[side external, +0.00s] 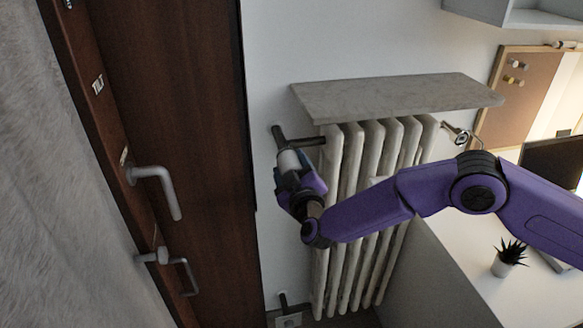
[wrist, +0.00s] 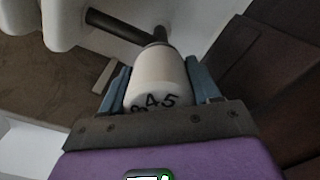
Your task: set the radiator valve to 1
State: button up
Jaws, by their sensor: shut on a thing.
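The radiator valve (side external: 289,160) is a white cylindrical knob at the upper left of the radiator (side external: 348,190), on a dark pipe fitting. In the wrist view the knob (wrist: 160,72) is at the centre, with the numerals 4 and 5 readable on its near edge and another partly hidden at left. I cannot make out the pointer mark or the current setting. My gripper (wrist: 157,84) is shut on the knob, a blue finger on each side. In the side external view my gripper (side external: 290,176) reaches it from below.
A stone shelf (side external: 395,96) overhangs the radiator, above and right of the valve. A brown door (side external: 180,110) with metal handles (side external: 158,185) stands to the left. The white desk (side external: 465,255) with a potted plant (side external: 503,263) is at right.

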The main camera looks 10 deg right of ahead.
dwell(0.4)
jog(key=o, duration=1)
jog(key=shift+o, duration=0.2)
jog(key=s, duration=1.7)
jog(key=shift+s, duration=0.25)
jog(key=shift+d, duration=0.1)
